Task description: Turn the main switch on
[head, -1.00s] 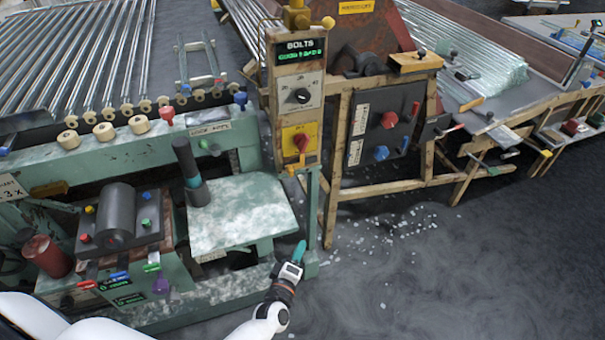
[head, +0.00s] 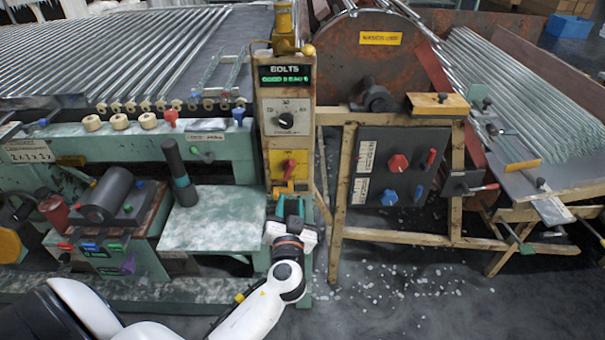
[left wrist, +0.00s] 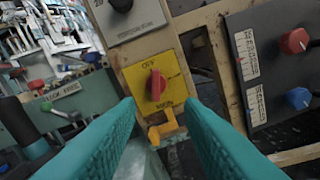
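A red rotary switch (head: 288,168) sits on a yellow plate on the front of the wooden control post. It also shows in the left wrist view (left wrist: 157,85), with its handle close to upright on the yellow plate (left wrist: 172,67). My left gripper (head: 291,207) is just below and in front of the switch. In the left wrist view its two teal fingers (left wrist: 158,112) are apart with nothing between them, and the switch is ahead beyond the tips. My right gripper is out of view.
A yellow bracket (left wrist: 165,127) juts out just under the switch plate. Above are a black dial (head: 286,120) and a green-lit display (head: 285,78). A dark panel with red and blue knobs (head: 385,175) stands at right, a green machine table (head: 212,225) at left.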

